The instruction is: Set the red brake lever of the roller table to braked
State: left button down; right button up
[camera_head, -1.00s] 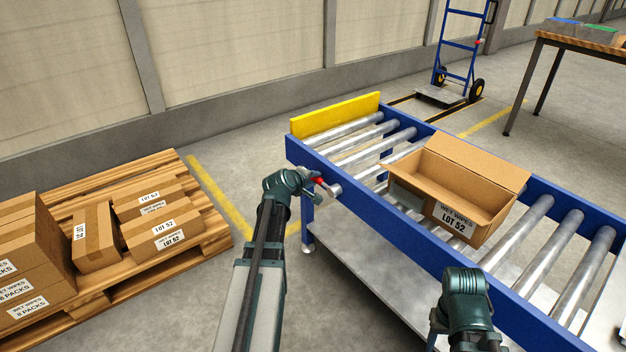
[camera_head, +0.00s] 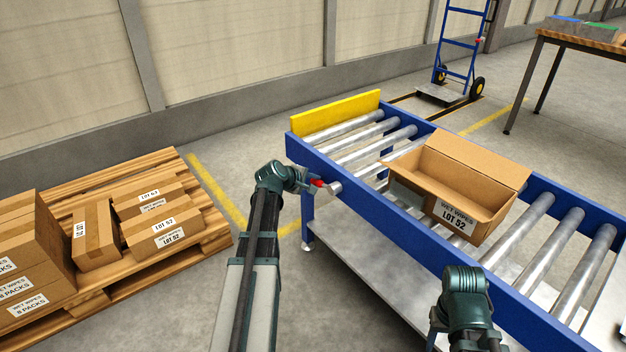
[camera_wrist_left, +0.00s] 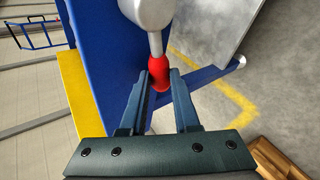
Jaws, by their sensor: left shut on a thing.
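The red brake lever (camera_head: 317,183) sits on the near side rail of the roller table (camera_head: 385,222), close to the table's left end. In the left wrist view its red knob (camera_wrist_left: 159,72) is on a metal rod that comes from a grey hub (camera_wrist_left: 150,14). My left gripper (camera_head: 312,184) is shut on the red knob, with one finger on each side of it; the left wrist view shows the fingertips (camera_wrist_left: 160,80) at the knob. My right arm shows at the lower right of the head view, but its gripper fingers are hidden.
An open cardboard box (camera_head: 462,190) stands on the rollers. A yellow end stop (camera_head: 335,113) closes the table's far left end. A pallet (camera_head: 210,232) with several boxes is on the floor at left. A blue hand truck (camera_head: 455,60) stands behind.

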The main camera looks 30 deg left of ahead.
pick_arm(q)
jog(key=s+d+f+n+g+h+b, duration=0.1)
jog(key=d+f+n+g+h+b, duration=0.1)
jog(key=f+n+h+b, duration=0.3)
jog(key=shift+s+d+f+g+h+b, duration=0.3)
jog(key=shift+d+h+b, duration=0.3)
jog(key=shift+h+b, duration=0.4)
jog(key=shift+d, duration=0.1)
jog(key=c, duration=0.9)
grip_release()
jog(key=shift+r, duration=0.1)
jog(key=shift+a+p+v, duration=0.25)
jog(key=shift+p+v, duration=3.5)
jog(key=shift+v, duration=3.1)
